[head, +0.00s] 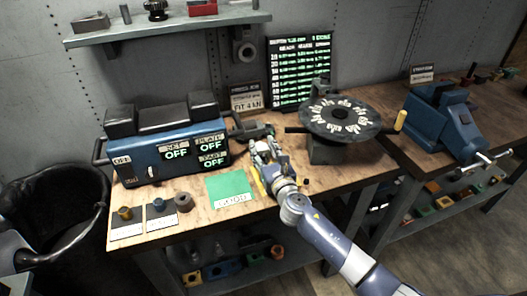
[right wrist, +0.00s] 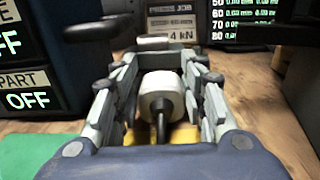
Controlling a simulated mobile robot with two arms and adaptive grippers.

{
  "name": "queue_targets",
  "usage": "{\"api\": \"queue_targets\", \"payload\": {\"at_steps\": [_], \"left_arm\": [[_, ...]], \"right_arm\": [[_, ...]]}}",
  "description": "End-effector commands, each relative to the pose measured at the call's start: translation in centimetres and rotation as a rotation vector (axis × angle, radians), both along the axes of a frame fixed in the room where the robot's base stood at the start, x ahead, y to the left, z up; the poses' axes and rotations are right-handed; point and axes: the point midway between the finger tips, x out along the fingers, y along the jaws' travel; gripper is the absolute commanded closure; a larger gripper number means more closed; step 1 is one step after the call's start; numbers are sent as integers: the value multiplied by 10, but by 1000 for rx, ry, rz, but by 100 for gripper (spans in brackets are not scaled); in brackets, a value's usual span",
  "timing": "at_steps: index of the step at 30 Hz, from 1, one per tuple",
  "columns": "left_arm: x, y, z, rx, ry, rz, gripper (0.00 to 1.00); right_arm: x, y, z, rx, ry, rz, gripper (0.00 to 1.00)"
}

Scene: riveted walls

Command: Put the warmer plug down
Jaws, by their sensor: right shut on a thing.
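My right gripper (head: 263,149) is low over the wooden bench, right of the blue box and behind the green mat. In the right wrist view its fingers (right wrist: 163,80) are closed around a white, rounded plug (right wrist: 160,97) with a dark cable coming toward the camera. Whether the plug touches the bench cannot be told. The blue box (head: 165,155) has a dark top and displays reading OFF; its right side also shows in the right wrist view (right wrist: 25,50). My left gripper is not in view.
The green mat (head: 229,186) lies in front of the box. A round dial stand (head: 340,118) is close on the right. Small parts on labelled cards (head: 158,205) lie front left. A blue vise (head: 440,120) is farther right. A yellow thing (right wrist: 130,134) lies beneath the gripper.

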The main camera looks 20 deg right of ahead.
Motion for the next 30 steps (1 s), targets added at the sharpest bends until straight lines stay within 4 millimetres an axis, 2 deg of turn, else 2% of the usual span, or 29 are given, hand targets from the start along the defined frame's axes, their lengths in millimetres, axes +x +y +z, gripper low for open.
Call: {"api": "queue_targets", "payload": {"at_steps": [9,10,12,13,25,30], "left_arm": [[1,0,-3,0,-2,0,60],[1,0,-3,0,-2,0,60],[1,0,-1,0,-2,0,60],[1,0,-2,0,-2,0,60],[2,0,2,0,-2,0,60],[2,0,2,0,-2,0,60]], "right_arm": [[0,0,-3,-1,-1,0,100],[0,0,-3,-1,-1,0,59],[0,0,-2,0,-1,-1,43],[0,0,-2,0,0,-1,41],[0,0,2,0,0,-1,41],[-20,-1,0,-1,2,-1,41]]}}
